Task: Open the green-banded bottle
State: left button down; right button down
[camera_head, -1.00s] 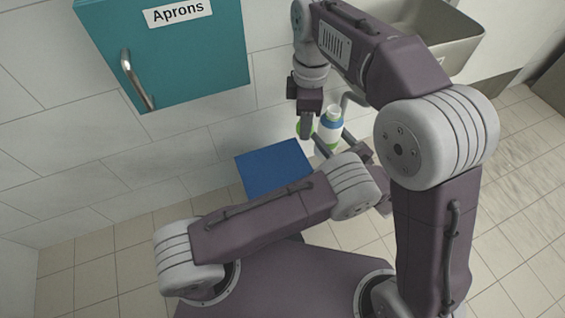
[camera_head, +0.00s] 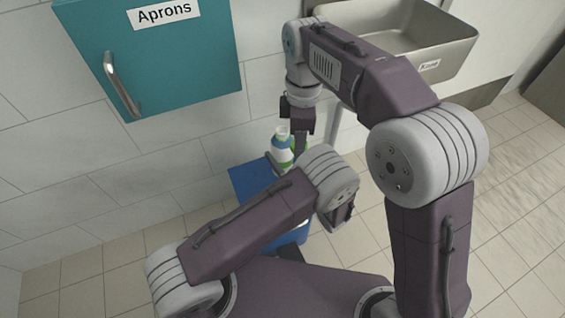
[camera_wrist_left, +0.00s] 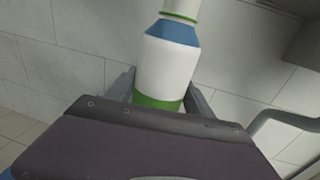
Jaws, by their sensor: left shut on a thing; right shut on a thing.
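A white bottle (camera_head: 283,152) with a blue shoulder and green low down stands upright near the wall. In the left wrist view the bottle (camera_wrist_left: 166,68) shows a blue shoulder, a white body and a green band near its base; its top is cut off. My left gripper (camera_wrist_left: 161,92) is shut on the lower body, a finger at each side. In the head view my left forearm hides most of that gripper. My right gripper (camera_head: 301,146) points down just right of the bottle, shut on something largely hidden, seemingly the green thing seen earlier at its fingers.
A blue flat-topped stand (camera_head: 250,183) is below and left of the bottle, partly behind my left arm. A teal "Aprons" cabinet (camera_head: 180,65) hangs on the tiled wall at upper left. A metal basin (camera_head: 425,62) is at upper right. Bare floor lies to the right.

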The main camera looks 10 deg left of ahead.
aim_at(283, 162)
pick_arm(q)
notch_tip(283, 162, down, 4)
jog(key=b, duration=0.3)
jog(key=shift+f, duration=0.15)
jog(key=shift+r, duration=0.25)
jog(key=shift+f, duration=0.2)
jog(key=shift+c, duration=1.9)
grip_release()
